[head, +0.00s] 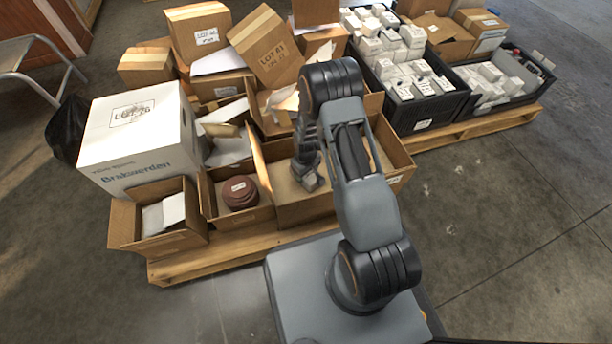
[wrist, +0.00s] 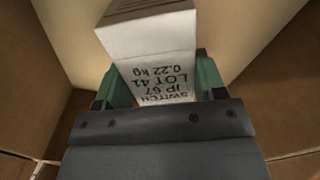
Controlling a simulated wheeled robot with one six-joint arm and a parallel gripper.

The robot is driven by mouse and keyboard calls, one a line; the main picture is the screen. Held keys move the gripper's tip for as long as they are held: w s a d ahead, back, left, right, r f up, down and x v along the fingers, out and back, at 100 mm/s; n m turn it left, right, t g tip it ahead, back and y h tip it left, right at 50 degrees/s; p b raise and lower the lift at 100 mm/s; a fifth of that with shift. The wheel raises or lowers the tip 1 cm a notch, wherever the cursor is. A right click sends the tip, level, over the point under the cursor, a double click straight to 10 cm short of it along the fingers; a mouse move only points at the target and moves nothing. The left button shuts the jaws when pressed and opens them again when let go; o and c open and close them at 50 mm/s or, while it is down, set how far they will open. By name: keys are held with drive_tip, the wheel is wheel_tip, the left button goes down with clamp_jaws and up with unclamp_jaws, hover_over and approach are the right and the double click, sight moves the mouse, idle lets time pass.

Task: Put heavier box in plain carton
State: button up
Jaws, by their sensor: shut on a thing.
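My gripper (wrist: 158,80) is shut on a small white box (wrist: 150,45) with black print reading SWITCH IP 67, LOT 41, 0.22 kg. Brown cardboard walls surround it in the wrist view. In the head view my gripper (head: 310,180) reaches down into a wide open brown carton (head: 300,213) at the pallet's front. Whether the box touches the carton floor cannot be told. A narrower open carton (head: 237,222) beside it holds dark red round parts. I cannot tell which carton is the plain one, or see a second weighed box for sure.
A large white box (head: 140,140) and a small open carton (head: 185,236) stand at the left. Taped boxes (head: 266,46) are piled behind. Black crates (head: 430,110) with several small white boxes stand at the right. The right floor is clear.

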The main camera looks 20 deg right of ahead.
drive_tip(key=shift+f, duration=0.6)
drive_tip(key=shift+f, duration=0.1)
drive_tip(key=o, duration=1)
drive_tip(key=shift+o, duration=0.2)
drive_tip(key=s+r+m+t+p, duration=0.1)
drive_tip(key=s+r+p, duration=0.15)
drive_tip(key=r, duration=1.15)
drive_tip(key=s+r+m+p, duration=0.1)
drive_tip(key=r+p, duration=0.2)
drive_tip(key=r, duration=1.1)
drive_tip(key=s+r+m+t, duration=0.1)
drive_tip(key=s+r+m, duration=0.1)
drive_tip(key=s+r, duration=1)
drive_tip(key=shift+s+r+m+t, duration=0.2)
drive_tip(key=shift+s+m+t, duration=0.1)
drive_tip(key=shift+s, duration=0.4)
